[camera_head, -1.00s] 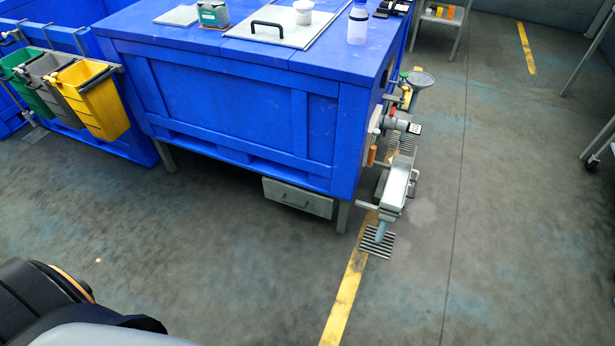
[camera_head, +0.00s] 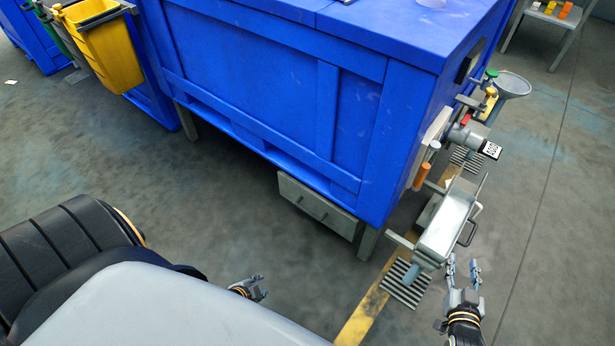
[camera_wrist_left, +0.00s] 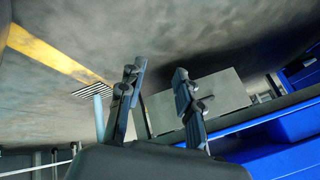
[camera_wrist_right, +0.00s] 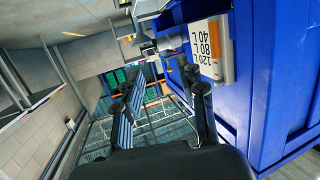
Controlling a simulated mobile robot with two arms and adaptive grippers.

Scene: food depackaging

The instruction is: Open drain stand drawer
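A grey drawer (camera_head: 318,208) with a small dark handle sits under the blue tank, its front looking flush. It also shows in the left wrist view (camera_wrist_left: 228,92), beyond the fingers. A metal drain stand with a trough (camera_head: 447,225) and a side handle stands at the tank's right end. My left gripper (camera_head: 259,285) is open and empty over the floor, in front of and below the drawer in the picture. My right gripper (camera_head: 463,268) is open and empty, close to the trough's near end; whether it touches cannot be told. The right wrist view shows its fingers apart (camera_wrist_right: 167,88).
The blue tank (camera_head: 270,90) fills the middle. A valve (camera_head: 470,135) and an orange handle (camera_head: 422,175) stick out at its right end. A floor grate (camera_head: 405,285) lies below the trough. A yellow bin (camera_head: 105,50) hangs at left. The floor in front is clear.

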